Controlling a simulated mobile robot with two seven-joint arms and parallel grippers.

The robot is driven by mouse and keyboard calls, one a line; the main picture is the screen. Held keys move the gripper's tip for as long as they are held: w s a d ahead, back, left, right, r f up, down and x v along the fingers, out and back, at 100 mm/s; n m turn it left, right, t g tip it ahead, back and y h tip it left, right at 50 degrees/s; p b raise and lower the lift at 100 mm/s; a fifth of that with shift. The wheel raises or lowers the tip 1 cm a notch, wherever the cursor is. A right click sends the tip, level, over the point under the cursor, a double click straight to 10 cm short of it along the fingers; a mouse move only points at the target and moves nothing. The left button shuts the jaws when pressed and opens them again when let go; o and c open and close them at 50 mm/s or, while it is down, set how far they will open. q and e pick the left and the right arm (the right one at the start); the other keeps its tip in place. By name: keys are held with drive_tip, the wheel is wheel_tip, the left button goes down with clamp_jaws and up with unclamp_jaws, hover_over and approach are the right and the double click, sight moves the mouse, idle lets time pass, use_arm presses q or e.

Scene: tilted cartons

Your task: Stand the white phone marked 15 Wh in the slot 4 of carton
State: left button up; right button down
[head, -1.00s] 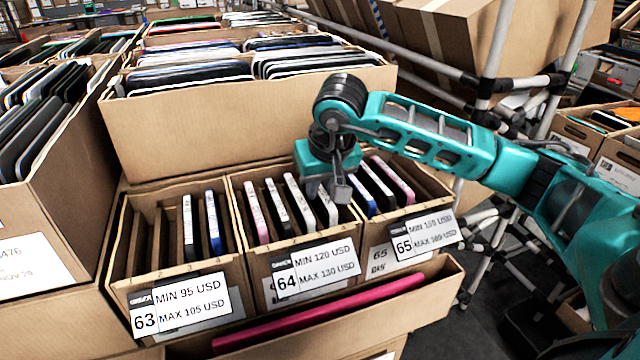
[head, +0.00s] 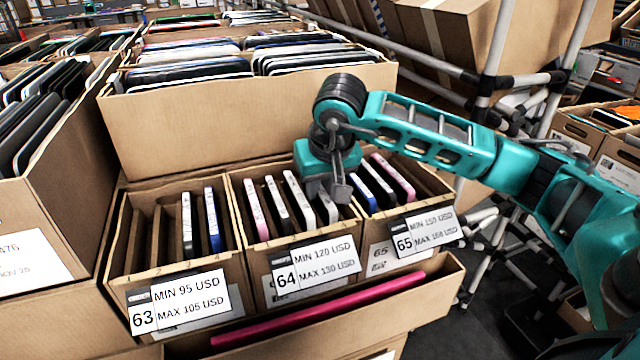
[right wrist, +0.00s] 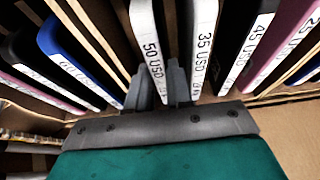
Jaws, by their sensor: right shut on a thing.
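My right gripper (head: 338,188) points down into the right end of the carton marked 64 (head: 310,268). In the right wrist view its fingers (right wrist: 164,88) are shut on a white phone (right wrist: 145,25) whose label reads 50 USD. That phone also shows in the head view (head: 328,210), standing among the others, partly hidden by the gripper. Beside it stands another white phone (right wrist: 203,30) labelled 35 USD. I cannot read 15 Wh on any label. My left gripper is not in view.
Carton 63 (head: 180,308) at left has free slots at its left side and two phones (head: 212,222) at its right. Carton 65 (head: 420,235) at right holds blue, black and pink phones. A tall carton (head: 250,110) stands behind. A pink bar (head: 320,310) lies in front.

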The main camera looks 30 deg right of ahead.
drive_tip(key=c, duration=0.9)
unclamp_jaws()
drive_tip(key=shift+c, duration=0.2)
drive_tip(key=w+r+p+v, duration=0.1)
drive_tip(key=w+p+v, duration=0.2)
drive_tip(key=p+v, duration=0.5)
drive_tip(key=v, duration=1.3)
drive_tip(key=shift+d+r, duration=0.2)
drive_tip(key=shift+r, duration=0.1)
